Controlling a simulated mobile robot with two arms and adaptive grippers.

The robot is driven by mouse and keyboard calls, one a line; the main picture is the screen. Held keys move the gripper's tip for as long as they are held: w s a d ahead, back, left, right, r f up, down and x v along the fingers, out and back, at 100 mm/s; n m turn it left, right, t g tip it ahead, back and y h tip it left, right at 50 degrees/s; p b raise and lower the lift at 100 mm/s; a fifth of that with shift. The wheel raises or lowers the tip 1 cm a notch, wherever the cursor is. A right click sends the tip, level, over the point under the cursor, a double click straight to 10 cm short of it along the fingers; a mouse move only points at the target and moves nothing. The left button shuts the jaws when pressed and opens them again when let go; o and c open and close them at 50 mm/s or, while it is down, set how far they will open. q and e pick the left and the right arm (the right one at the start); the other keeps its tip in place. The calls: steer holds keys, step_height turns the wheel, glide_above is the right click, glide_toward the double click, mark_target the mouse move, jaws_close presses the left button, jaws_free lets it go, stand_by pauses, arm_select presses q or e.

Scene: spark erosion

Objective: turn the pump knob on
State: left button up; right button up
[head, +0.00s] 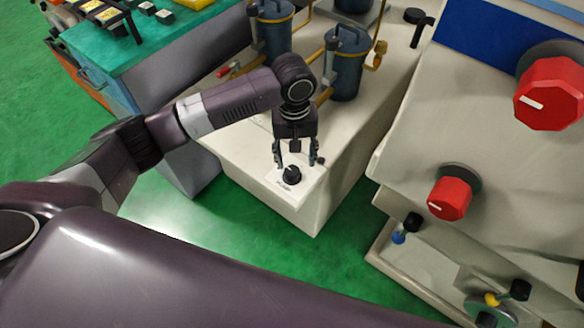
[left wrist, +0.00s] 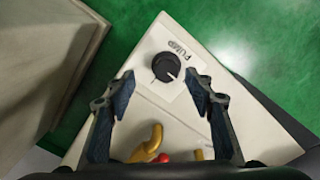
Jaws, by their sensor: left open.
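The pump knob (head: 291,174) is a small black round knob on a white label plate on the near corner of a cream cabinet. My right gripper is not in view.
Blue cylinders (head: 346,62) with yellow pipes stand on the cream cabinet behind my gripper. A larger cream machine at right carries red knobs (head: 450,197). A teal-topped workbench (head: 150,45) is at upper left. Green floor (head: 200,235) lies open in front.

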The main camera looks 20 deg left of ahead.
mark_target(292, 171)
arm_select(q)
steer(key=shift+w+a+r+n, duration=0.3)
steer(key=shift+w+a, duration=0.05)
steer(key=shift+a, duration=0.3)
step_height(292, 171, down, 8)
steer(key=shift+r, duration=0.25)
steer(key=c, duration=1.2)
